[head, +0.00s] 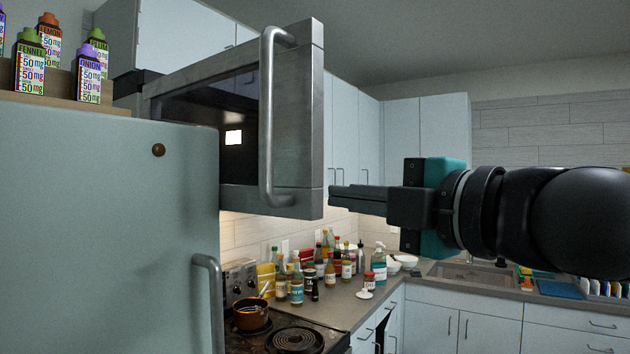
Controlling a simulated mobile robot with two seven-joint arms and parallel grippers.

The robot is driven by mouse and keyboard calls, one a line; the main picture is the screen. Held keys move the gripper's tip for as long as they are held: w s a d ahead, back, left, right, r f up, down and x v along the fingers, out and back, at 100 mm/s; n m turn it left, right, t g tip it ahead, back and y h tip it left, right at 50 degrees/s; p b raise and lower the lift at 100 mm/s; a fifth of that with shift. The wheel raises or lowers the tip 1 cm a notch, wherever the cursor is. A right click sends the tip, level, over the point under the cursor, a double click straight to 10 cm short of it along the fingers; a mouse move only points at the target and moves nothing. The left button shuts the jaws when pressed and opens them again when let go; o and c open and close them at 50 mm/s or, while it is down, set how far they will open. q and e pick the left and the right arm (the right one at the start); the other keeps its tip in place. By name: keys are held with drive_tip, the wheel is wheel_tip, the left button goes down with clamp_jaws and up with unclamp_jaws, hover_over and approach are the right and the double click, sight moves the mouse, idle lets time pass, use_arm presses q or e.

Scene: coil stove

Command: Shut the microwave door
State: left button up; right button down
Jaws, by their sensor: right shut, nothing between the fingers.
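The microwave door (297,120) stands open in the head view, swung out toward me above the stove. Its dark window (235,110) and vertical bar handle (267,120) face me. The door's free edge is on the right, close to the camera. My right gripper (333,192) comes in from the right with its fingers shut and empty. The fingertips point left at the lower part of the door's free edge, very near it; I cannot tell if they touch. The microwave's body is mostly hidden behind the door. My left gripper is not in view.
A pale fridge (110,220) with bottles on top fills the left. Below the door are a stove (297,338) with a pot (251,314) and a counter crowded with bottles (297,280). A sink (470,273) is at the right. Wall cabinets (400,140) stand behind.

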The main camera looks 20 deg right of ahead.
sight(308, 194)
drive_tip(key=shift+n, duration=0.4)
drive_tip(key=x, duration=0.3)
drive_tip(key=a+x, duration=0.1)
drive_tip(key=x, duration=0.5)
drive_tip(key=shift+s+a+f, duration=0.15)
drive_tip(key=shift+a+f, duration=0.15)
drive_tip(key=shift+w+d+r+p, duration=0.15)
drive_tip(key=shift+w+d+p, duration=0.85)
drive_tip(key=shift+d, duration=0.25)
drive_tip(key=shift+w+d, duration=0.2)
drive_tip(key=shift+d, duration=0.25)
drive_tip(key=shift+a, duration=0.1)
